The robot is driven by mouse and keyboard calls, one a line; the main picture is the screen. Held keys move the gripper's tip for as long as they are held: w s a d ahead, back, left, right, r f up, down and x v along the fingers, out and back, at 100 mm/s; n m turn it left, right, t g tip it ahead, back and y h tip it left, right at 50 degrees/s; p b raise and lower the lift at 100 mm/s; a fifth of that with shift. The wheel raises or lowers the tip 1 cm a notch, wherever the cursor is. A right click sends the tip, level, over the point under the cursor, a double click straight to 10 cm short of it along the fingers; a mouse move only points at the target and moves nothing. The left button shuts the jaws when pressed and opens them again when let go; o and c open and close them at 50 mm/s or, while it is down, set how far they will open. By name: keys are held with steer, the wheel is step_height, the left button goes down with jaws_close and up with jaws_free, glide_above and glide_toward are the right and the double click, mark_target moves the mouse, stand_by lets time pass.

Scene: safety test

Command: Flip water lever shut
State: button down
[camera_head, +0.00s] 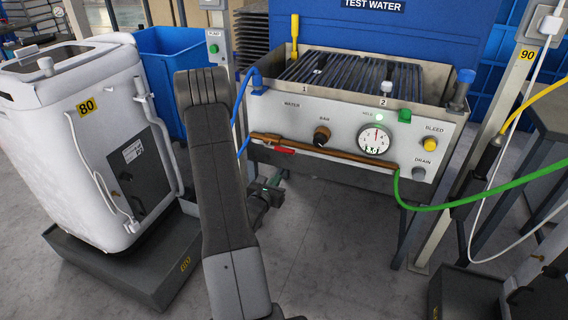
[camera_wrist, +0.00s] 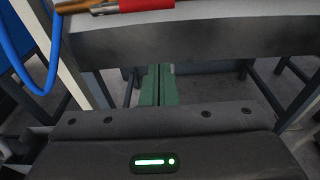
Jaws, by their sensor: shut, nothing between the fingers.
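The red water lever (camera_head: 283,149) sits on the copper pipe (camera_head: 335,155) along the lower front of the test bench. Its handle lies roughly in line with the pipe. In the wrist view the red lever (camera_wrist: 146,4) shows at the top edge, partly cut off, beside the pipe's end. My gripper (camera_head: 277,178) is below the lever, apart from it, partly hidden behind my arm. In the wrist view the green fingers of my gripper (camera_wrist: 158,82) are together, with nothing between them, below the grey bench edge (camera_wrist: 200,42).
The bench panel (camera_head: 335,128) has a gauge (camera_head: 375,140), a dark knob (camera_head: 321,136) and a blue hose (camera_head: 241,95) at left. A green hose (camera_head: 480,194) runs off right. A white machine (camera_head: 85,125) stands left. Bench legs flank the space underneath.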

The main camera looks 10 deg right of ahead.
steer(key=w+d+r, duration=0.2)
steer(key=w+d, duration=0.3)
steer(key=w, duration=0.2)
steer(key=shift+w+r+b, duration=0.2)
steer(key=shift+r+b, duration=0.05)
steer(key=shift+b, duration=0.1)
steer(key=shift+r+n, duration=0.1)
steer(key=shift+n, duration=0.2)
steer(key=shift+r+n, duration=0.15)
steer(key=shift+n, duration=0.15)
